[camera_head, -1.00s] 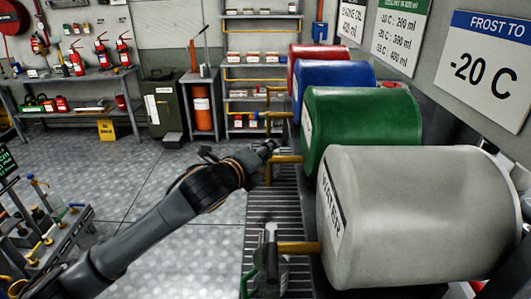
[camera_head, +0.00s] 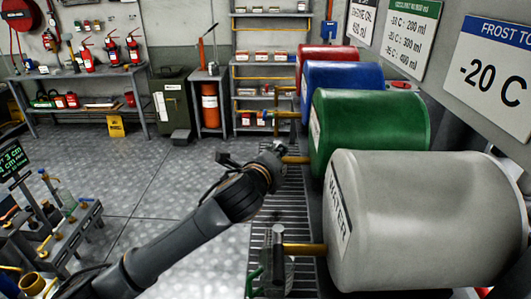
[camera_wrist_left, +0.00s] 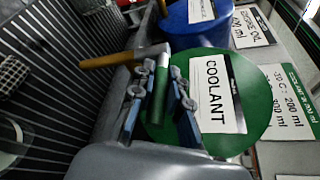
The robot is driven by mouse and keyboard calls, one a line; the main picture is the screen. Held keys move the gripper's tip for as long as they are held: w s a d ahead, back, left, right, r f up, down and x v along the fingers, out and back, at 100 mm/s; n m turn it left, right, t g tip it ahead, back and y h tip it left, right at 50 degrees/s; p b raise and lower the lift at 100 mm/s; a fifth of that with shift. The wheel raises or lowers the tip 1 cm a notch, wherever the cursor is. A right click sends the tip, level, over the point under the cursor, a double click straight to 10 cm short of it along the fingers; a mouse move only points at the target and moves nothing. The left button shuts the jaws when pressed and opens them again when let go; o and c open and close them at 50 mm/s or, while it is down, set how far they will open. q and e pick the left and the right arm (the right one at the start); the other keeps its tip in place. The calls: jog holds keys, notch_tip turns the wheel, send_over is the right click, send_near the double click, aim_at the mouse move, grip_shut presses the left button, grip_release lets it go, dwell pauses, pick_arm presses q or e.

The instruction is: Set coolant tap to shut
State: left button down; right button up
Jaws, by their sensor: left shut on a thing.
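The green coolant drum (camera_head: 372,125) lies on its side between the blue and grey drums; its COOLANT label shows in the left wrist view (camera_wrist_left: 215,95). A brass pipe (camera_head: 297,160) leaves its front and leads to the coolant tap. My left gripper (camera_head: 275,150) is at the end of this pipe and hides most of the tap. In the left wrist view the green tap handle (camera_wrist_left: 158,92) lies between my two fingers, which are shut on it. The tap's brass pipe (camera_wrist_left: 108,60) shows beyond them. My right gripper is not in view.
The grey water drum (camera_head: 425,225) with its own tap (camera_head: 277,240) is nearest. The blue drum (camera_head: 340,80) and red drum (camera_head: 325,57) lie behind. A slatted grating (camera_head: 285,200) runs under the taps. A small bench (camera_head: 50,240) stands at left; the floor between is clear.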

pick_arm(q)
jog(key=shift+f, duration=0.1)
jog(key=c, duration=1.3)
grip_release()
jog(key=v, duration=1.2)
